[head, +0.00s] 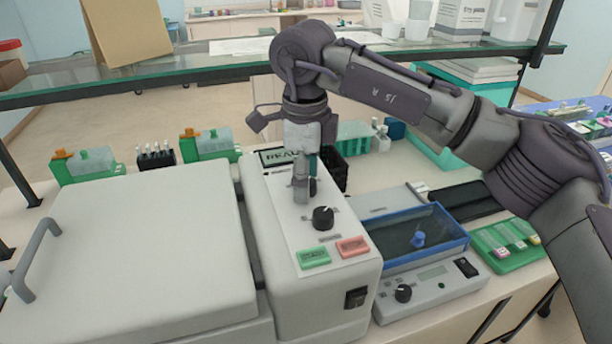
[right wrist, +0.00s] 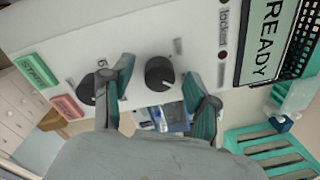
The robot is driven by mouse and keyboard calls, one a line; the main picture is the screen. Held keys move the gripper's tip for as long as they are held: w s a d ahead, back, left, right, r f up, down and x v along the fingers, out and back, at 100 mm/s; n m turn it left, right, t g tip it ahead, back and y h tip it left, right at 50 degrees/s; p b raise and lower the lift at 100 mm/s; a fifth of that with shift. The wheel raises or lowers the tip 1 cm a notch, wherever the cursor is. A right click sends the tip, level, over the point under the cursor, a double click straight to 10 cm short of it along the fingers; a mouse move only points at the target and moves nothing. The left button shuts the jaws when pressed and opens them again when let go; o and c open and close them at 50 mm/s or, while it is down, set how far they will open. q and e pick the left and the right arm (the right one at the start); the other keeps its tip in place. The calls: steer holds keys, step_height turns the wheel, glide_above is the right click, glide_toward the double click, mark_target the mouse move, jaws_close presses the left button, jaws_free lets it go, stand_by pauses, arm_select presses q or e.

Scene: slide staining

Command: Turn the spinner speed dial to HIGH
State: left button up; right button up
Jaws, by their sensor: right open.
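The spinner (head: 300,300) is a white machine with a wide lid on its left and a control panel on its right. One black dial (head: 323,217) shows clear on the panel. A second black dial (head: 313,187) is partly hidden by my right gripper (head: 303,185), which points down over it. In the right wrist view that second dial (right wrist: 159,73) lies in the gap between my two open fingers, and the front dial (right wrist: 88,88) is partly behind one finger. Contact cannot be told. The labels around the dials are too small to read. My left gripper is out of view.
A green button (head: 313,258) and a red button (head: 353,246) sit at the panel's front. A display reading READY (right wrist: 262,40) is at its back. A blue-framed device (head: 425,240) stands close on the right. A glass shelf (head: 200,72) crosses behind my arm.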

step_height(320, 180, up, 12)
steer(key=shift+s, duration=0.3)
stand_by(0.4)
